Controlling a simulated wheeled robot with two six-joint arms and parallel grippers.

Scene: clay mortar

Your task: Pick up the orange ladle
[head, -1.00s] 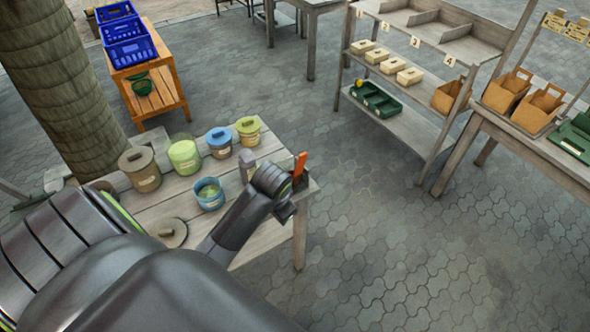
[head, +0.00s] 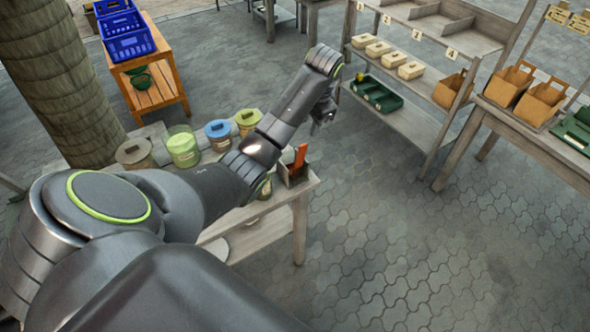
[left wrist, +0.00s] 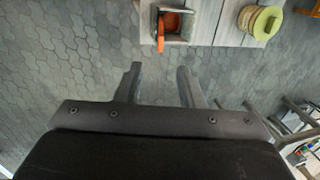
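The orange ladle (head: 299,157) stands in a small box-like holder (head: 290,174) at the right end of the wooden table, its orange part rising above the rim. In the left wrist view the orange ladle (left wrist: 173,24) shows at the top, beyond my fingers. My left gripper (head: 322,118) is past the table's far right corner, above the paving and apart from the ladle. In the left wrist view its two fingers (left wrist: 158,84) are spread with only paving between them. My right gripper is in neither view.
The wooden table (head: 262,232) also bears a green jar (head: 183,148), a blue-lidded jar (head: 218,133) and a yellow-lidded jar (head: 247,119), partly behind my arm. Shelves with a green crate (head: 376,94) stand at the right. Paving between is clear.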

